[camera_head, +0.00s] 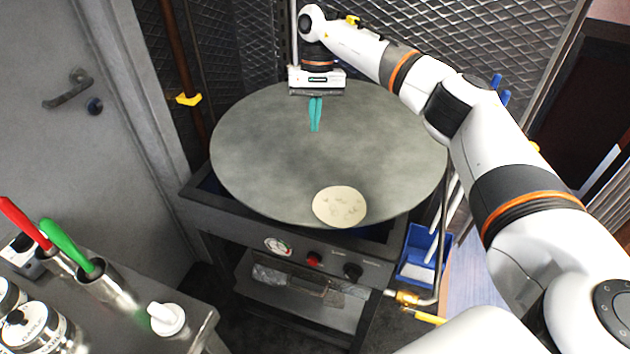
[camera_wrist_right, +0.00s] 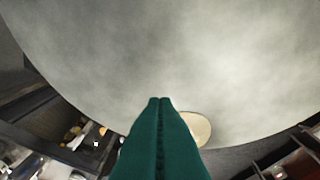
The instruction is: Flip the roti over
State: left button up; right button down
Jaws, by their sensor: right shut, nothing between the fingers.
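The roti (camera_head: 340,207) is a pale round flatbread with a few darker spots. It lies flat near the front edge of the large round grey griddle (camera_head: 260,150). My right gripper (camera_head: 315,129) has green fingers, shut with nothing between them, over the back part of the griddle and well apart from the roti. My left gripper is not in view.
The griddle sits on a dark stove with knobs (camera_head: 352,271) at its front. A steel counter at the lower left holds red and green handled tools (camera_head: 68,240) and jars (camera_head: 38,328). A blue bin (camera_head: 420,262) stands at the right. Mesh panels close off the back.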

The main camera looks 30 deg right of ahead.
aim_at(326, 185)
jog(key=shift+n+h, duration=0.3)
jog(key=shift+h, duration=0.1)
jog(key=x, duration=0.3)
jog(key=s+d+p+x, duration=0.1)
jog(key=x, duration=0.2)
jog(key=p+x, duration=0.1)
jog(key=x, duration=0.2)
jog(key=shift+s+d+f, duration=0.2)
jog(key=shift+s+f, duration=0.05)
jog(key=shift+s+a+f+p, duration=0.1)
jog(key=shift+s+a+p, duration=0.15)
jog(key=shift+s+p, duration=0.3)
jog(key=shift+s+a+p, duration=0.2)
jog(key=shift+s+p, duration=0.15)
jog(key=shift+s, duration=0.35)
jog(key=shift+s+a, duration=0.2)
jog(key=shift+s, duration=0.35)
jog(key=shift+f, duration=0.1)
jog(key=shift+a, duration=0.15)
